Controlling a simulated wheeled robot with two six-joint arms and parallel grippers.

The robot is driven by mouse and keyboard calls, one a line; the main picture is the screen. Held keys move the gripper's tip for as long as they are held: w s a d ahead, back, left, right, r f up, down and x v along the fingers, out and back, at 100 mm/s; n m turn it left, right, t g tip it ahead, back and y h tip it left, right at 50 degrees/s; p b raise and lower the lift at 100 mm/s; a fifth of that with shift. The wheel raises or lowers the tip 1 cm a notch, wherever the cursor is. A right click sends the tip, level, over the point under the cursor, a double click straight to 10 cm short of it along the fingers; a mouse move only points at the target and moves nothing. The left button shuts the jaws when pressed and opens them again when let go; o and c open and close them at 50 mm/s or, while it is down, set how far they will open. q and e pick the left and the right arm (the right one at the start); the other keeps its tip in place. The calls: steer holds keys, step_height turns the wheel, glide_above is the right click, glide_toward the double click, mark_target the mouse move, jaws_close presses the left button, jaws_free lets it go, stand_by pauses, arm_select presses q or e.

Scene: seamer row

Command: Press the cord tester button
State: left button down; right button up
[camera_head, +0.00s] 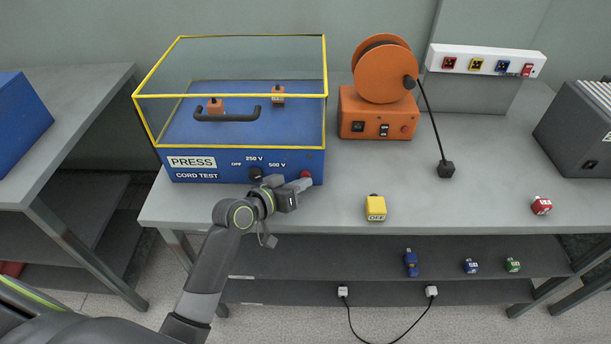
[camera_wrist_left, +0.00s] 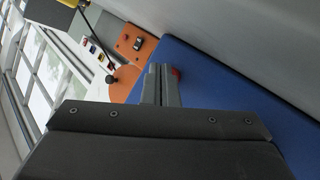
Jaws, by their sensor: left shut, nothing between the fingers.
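The cord tester (camera_head: 215,165) is a blue box with a clear, yellow-edged cover at the left of the bench. Its front panel reads PRESS, CORD TEST, OFF, 250 V and 500 V, with a black knob (camera_head: 256,173). The red button (camera_head: 306,174) is at the panel's right end. My left gripper (camera_head: 306,184) is shut and empty, its fingertips at the button. In the left wrist view the shut fingers (camera_wrist_left: 161,85) lie before the blue panel (camera_wrist_left: 205,90), and a bit of red (camera_wrist_left: 176,73) shows beside their tips. I cannot tell whether they touch the button. My right gripper is not in view.
A yellow block (camera_head: 376,208) and a red block (camera_head: 541,205) lie near the front edge. A grey case (camera_head: 580,135) stands at the far right.

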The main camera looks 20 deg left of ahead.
arm_select(q)
steer(key=shift+w+a, duration=0.1)
steer(key=shift+w, duration=0.15)
steer(key=shift+s, duration=0.15)
stand_by(0.4)
steer(key=shift+s+d, duration=0.25)
steer(key=shift+s, duration=0.45)
steer(key=shift+s+d+p, duration=0.15)
steer(key=shift+s+p, duration=0.3)
steer(key=shift+s+d+p, duration=0.15)
steer(key=shift+s+d, duration=0.15)
steer(key=shift+s, duration=0.7)
steer(key=shift+s+d+p, duration=0.15)
steer(key=shift+s+d, duration=0.1)
steer(key=shift+s, duration=0.7)
